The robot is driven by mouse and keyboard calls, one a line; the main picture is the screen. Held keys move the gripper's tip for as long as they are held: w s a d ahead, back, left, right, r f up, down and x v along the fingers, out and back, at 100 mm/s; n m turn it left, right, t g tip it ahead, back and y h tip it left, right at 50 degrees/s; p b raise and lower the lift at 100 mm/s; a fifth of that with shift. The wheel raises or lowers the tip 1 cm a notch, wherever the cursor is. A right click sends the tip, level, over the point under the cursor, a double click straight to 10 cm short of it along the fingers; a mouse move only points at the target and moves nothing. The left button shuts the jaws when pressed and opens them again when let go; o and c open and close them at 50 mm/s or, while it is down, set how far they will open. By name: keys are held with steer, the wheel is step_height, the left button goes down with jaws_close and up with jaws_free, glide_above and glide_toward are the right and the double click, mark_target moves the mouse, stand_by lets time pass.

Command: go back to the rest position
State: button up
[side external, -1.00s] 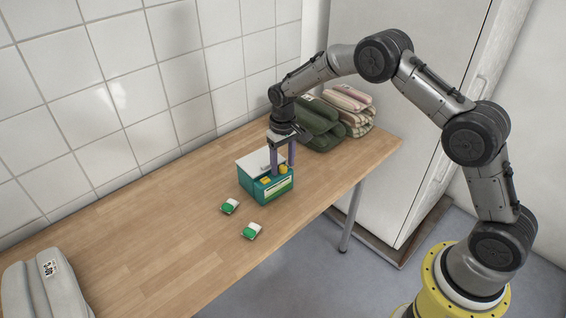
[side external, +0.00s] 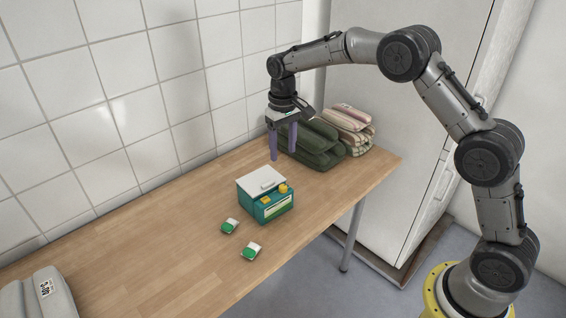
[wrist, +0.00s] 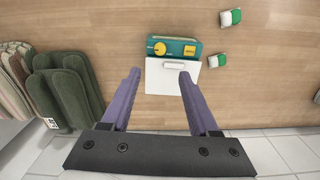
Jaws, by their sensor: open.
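My gripper (side external: 283,152) is open and empty, raised above the table and pointing down. Its two purple fingers also show spread apart in the wrist view (wrist: 158,80). Below it, apart from the fingers, a teal box with a white lid (side external: 266,195) stands on the wooden table. In the wrist view the box (wrist: 174,62) lies ahead, between and beyond the fingertips.
Two small green-and-white pieces (side external: 230,226) (side external: 251,250) lie on the table (side external: 150,255) in front of the box. Folded green cloths (side external: 312,146) and striped cloths (side external: 350,127) are stacked behind. A grey bundle (side external: 38,298) lies at the near left. A tiled wall runs behind.

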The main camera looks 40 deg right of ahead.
steer(key=shift+r, duration=0.8)
step_height(320, 180, up, 10)
steer(key=s+r+t, duration=0.1)
steer(key=s+t, duration=0.1)
steer(key=s, duration=0.1)
steer(key=s+r+t, duration=0.2)
steer(key=s+r, duration=0.7)
steer(key=s, duration=0.3)
steer(key=s+f+t, duration=0.1)
steer(key=s+t, duration=0.1)
steer(key=s, duration=1.3)
steer(key=s+f+n, duration=0.1)
steer(key=s+f, duration=0.5)
steer(key=f, duration=0.1)
steer(key=shift+s+f, duration=0.2)
steer(key=shift+f, duration=0.2)
